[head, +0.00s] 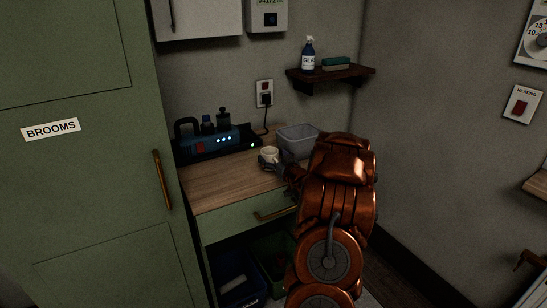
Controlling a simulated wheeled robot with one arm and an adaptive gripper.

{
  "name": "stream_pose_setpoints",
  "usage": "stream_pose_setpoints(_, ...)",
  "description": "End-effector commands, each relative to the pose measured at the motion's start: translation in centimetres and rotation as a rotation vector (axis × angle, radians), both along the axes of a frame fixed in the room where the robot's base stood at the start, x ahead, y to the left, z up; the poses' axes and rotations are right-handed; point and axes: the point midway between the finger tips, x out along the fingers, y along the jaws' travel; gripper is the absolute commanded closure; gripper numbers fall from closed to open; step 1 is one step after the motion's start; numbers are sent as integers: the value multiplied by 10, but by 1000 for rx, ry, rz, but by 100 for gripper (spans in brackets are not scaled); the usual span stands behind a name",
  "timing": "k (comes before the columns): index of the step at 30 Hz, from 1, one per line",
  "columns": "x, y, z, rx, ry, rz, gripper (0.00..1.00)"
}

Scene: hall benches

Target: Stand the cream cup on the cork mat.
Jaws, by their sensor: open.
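The cream cup (271,152) is on or just above the wooden bench top (221,182), near its back right part. My gripper (270,164) is open right at the cup, in front of it in the picture. The dark fingers cover the cup's lower part, so I cannot tell whether they touch it or whether its base rests on the wood. My copper-coloured arm reaches in from the lower right and hides the right end of the bench. I cannot make out the cork mat in this view.
A grey plastic tub (297,138) stands just behind and right of the cup. A blue charging unit (210,141) with lights stands back left. A shelf (331,74) hangs above. A green cabinet (95,215) borders the left. The bench's front left is bare.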

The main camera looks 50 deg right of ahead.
Motion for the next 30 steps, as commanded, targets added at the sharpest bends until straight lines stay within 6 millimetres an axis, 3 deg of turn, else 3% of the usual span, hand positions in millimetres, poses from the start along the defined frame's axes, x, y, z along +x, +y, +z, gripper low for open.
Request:
stream_pose_setpoints(11, -6, 1, 3, 0, 0, -2, 8)
stream_pose_setpoints(30, -101, 34, 2, -1, 1, -2, 8)
